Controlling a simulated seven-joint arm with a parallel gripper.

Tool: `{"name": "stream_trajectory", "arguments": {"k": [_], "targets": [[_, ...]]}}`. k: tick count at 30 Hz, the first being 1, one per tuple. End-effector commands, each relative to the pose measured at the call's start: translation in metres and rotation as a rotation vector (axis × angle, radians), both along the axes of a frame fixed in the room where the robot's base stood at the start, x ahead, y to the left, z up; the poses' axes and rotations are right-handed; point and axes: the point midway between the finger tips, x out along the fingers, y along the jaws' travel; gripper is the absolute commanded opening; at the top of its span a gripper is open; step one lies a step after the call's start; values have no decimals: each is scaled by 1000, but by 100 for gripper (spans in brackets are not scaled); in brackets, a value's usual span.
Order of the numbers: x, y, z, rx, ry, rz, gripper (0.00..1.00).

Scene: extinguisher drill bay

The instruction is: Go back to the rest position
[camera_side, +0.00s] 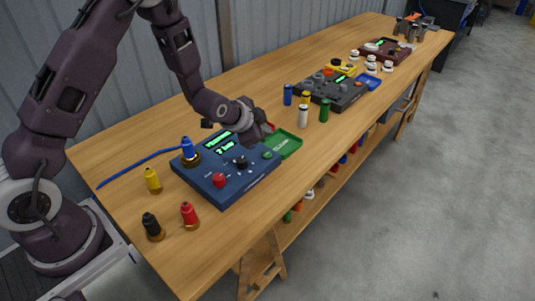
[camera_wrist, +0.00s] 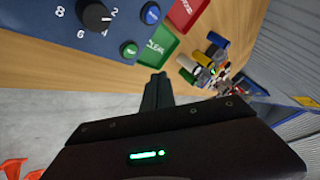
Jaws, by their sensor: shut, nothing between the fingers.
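My gripper (camera_side: 267,128) is above the far right part of the blue control box (camera_side: 215,188), near the green tray (camera_side: 289,145). In the wrist view my gripper (camera_wrist: 158,82) has its fingers together with nothing between them. The box (camera_wrist: 70,35) also shows there, with a black knob (camera_wrist: 96,16), a green button (camera_wrist: 129,49) and a blue button (camera_wrist: 150,13). The side view shows its lit green displays, a red knob (camera_side: 218,180) and a blue-capped bottle (camera_side: 190,153) at its left back corner. My wrist hides part of the box's back edge.
Yellow (camera_side: 152,181), black (camera_side: 152,227) and red (camera_side: 188,215) bottles stand at the near left of the bench. A blue cable (camera_side: 135,166) runs to the box. Several small cylinders (camera_side: 303,117) and a grey box (camera_side: 340,93) stand farther right. A corrugated wall (camera_side: 270,25) lies behind.

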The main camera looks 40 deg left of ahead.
Motion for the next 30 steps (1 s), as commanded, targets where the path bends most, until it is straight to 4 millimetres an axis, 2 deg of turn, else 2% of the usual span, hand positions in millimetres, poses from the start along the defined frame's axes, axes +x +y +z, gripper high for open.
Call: {"name": "stream_trajectory", "arguments": {"k": [15, 17, 20, 23, 24, 26, 27, 29, 30], "targets": [[0, 0, 0, -1, 1, 0, 0], [-1, -1, 8, -10, 0, 8, 0], [-14, -5, 50, -66, 13, 52, 0], [-51, -12, 112, -162, 49, 131, 0], [-73, -16, 135, -201, 67, 165, 0], [-110, -20, 166, -260, 97, 219, 0], [-138, -23, 183, -296, 115, 255, 0], [-183, -27, 204, -346, 147, 312, 0], [-214, -30, 213, -377, 168, 349, 0]]}}
